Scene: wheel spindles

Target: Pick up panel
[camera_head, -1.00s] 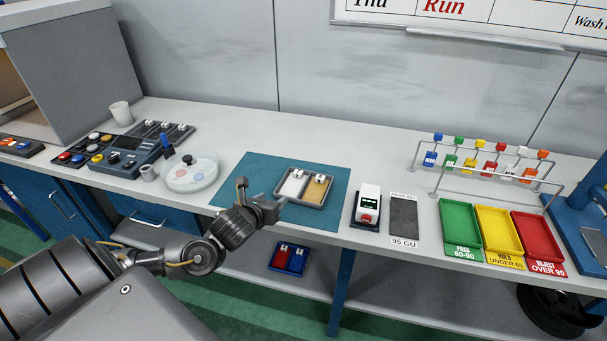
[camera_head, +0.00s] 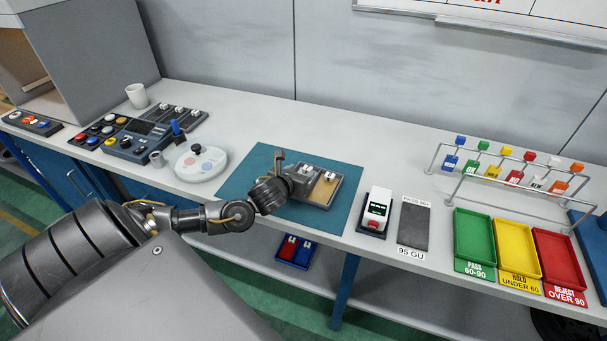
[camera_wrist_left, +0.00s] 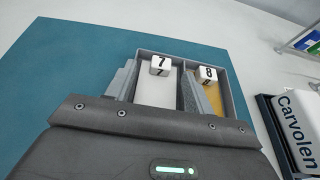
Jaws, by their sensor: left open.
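A grey two-compartment tray (camera_head: 333,201) lies on a teal mat. Its left compartment holds a white panel with a white block marked 7 (camera_wrist_left: 159,66); the panel's pale face (camera_wrist_left: 156,91) shows in the left wrist view. Its right compartment holds a tan panel (camera_head: 322,190) with a white block marked 8 (camera_wrist_left: 208,75). My left gripper (camera_head: 292,183) is open at the tray's near left side. In the left wrist view its fingers (camera_wrist_left: 158,88) lie on either side of the white panel. I cannot tell whether they touch it. My right gripper is not in view.
Right of the teal mat (camera_head: 247,178) stand a white meter (camera_head: 377,208), a dark sample plate (camera_head: 414,225) and green, yellow and red trays (camera_head: 496,245). A rack with coloured tags stands behind them. A round palette (camera_head: 201,163) and control box lie left.

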